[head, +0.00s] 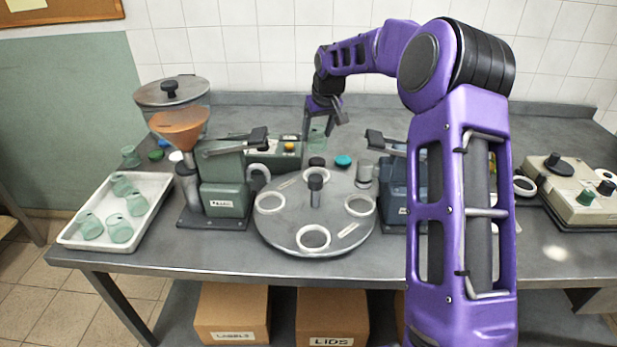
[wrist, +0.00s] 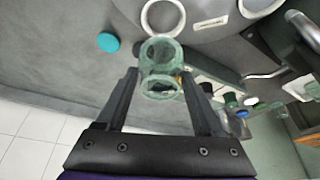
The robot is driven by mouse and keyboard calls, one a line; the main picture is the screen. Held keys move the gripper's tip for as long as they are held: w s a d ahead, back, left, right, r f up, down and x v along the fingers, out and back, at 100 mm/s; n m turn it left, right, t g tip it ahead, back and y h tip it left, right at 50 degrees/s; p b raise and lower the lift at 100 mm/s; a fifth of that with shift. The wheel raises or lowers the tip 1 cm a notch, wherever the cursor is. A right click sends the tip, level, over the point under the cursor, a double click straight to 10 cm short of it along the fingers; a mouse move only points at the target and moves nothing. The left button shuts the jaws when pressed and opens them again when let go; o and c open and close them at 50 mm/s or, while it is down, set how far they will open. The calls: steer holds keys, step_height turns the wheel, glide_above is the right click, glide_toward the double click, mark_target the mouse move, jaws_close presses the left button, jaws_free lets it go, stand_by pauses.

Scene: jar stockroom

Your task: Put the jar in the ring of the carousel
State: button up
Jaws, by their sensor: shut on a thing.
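My gripper (head: 325,116) is at the back of the table, behind the carousel. It is shut on a pale green glass jar (head: 317,138), which also shows between the fingers in the wrist view (wrist: 160,52). The grey round carousel (head: 285,235) stands mid-table with a dark central knob and several white rings. Its front ring (head: 313,249), left ring (head: 270,211) and right ring (head: 360,213) look empty. A ring at its back edge (head: 313,167) also looks empty. In the wrist view a white ring (wrist: 146,20) lies just beyond the jar.
A green machine with an orange hopper (head: 180,125) stands left of the carousel, a blue one (head: 396,190) right. A white tray (head: 70,238) holds several jars. A teal lid (head: 343,161) lies behind the carousel. A green control box (head: 262,155) is near my gripper.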

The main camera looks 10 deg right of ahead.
mark_target(321, 147)
step_height(321, 147, down, 10)
stand_by(0.5)
steer(key=shift+f+b, duration=0.15)
steer(key=shift+b, duration=0.15)
steer(key=o, duration=1.6)
steer(key=shift+c, duration=0.2)
steer(key=shift+r, duration=0.3)
steer(key=v, duration=1.1)
steer(key=shift+s+r+p, duration=0.1)
steer(key=shift+r+p, duration=0.2)
steer(key=shift+r, duration=0.05)
